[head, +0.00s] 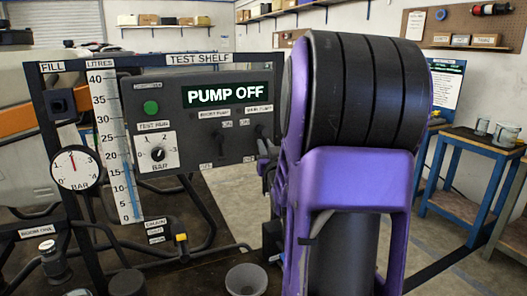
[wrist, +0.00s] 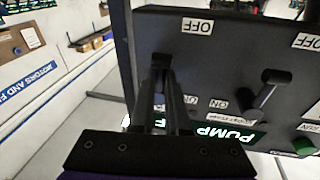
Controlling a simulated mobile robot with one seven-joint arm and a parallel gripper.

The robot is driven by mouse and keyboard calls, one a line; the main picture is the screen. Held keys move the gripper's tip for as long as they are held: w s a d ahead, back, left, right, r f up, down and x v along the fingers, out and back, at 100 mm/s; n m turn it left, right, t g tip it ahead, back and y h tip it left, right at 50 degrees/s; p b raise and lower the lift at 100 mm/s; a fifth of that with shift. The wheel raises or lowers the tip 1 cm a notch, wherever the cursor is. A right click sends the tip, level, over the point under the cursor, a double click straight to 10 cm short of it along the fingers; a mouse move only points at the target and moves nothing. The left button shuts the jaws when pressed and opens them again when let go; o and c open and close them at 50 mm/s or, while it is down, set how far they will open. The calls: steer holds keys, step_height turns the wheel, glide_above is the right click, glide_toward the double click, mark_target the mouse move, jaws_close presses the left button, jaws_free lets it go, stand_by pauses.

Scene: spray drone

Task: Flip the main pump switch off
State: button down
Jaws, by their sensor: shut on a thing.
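The dark control panel (head: 205,140) carries a lit display (head: 228,93) reading PUMP OFF. In the wrist view the panel (wrist: 230,60) appears upside down. The switch lever there (wrist: 162,61), at the panel's edge, is between my gripper's fingers (wrist: 163,85), which are shut on it. Its end points toward the OFF label (wrist: 197,26). In the head view my gripper (head: 266,150) is at the panel's right edge, mostly hidden by my purple arm. This switch appears to be the main pump switch; its small label is hard to read.
A pressure gauge (head: 77,168) and a litre scale (head: 115,145) stand further left.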

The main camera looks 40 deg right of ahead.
steer(key=shift+d+n, duration=0.1)
steer(key=shift+n, duration=0.4)
steer(key=c, duration=0.9)
jaws_free()
steer(key=shift+s, duration=0.15)
